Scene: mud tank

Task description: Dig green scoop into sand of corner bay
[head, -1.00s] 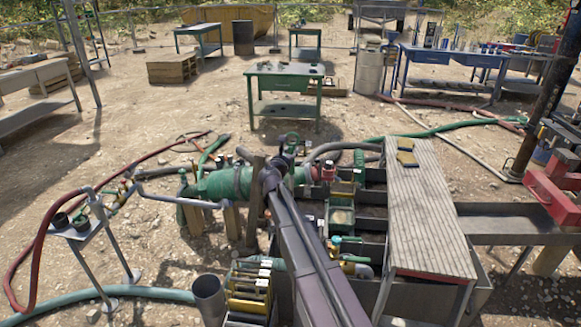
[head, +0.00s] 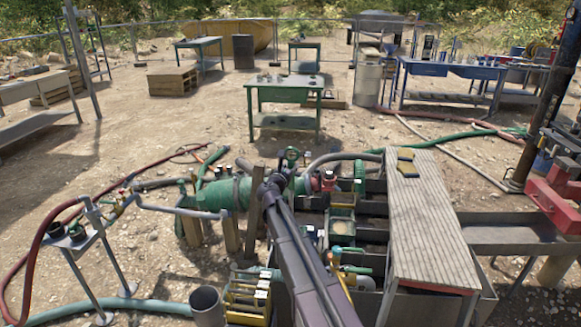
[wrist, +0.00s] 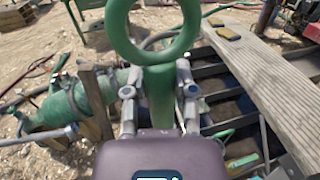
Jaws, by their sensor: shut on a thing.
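My gripper (wrist: 158,92) is shut on the upright green stem of the green scoop (wrist: 156,54), whose ring handle rises above the fingers in the wrist view. The scoop's lower end is hidden behind my gripper. The dark tank (head: 376,214) with several bays lies to the right of my gripper. I cannot tell which bay is the corner bay, and its sand is not clearly visible.
A plank walkway (head: 426,225) covers the tank's right part, with yellow-and-dark pads (head: 407,162) on it. A green cylinder (head: 222,194) and wooden posts stand left of my gripper. Hoses run across the left ground.

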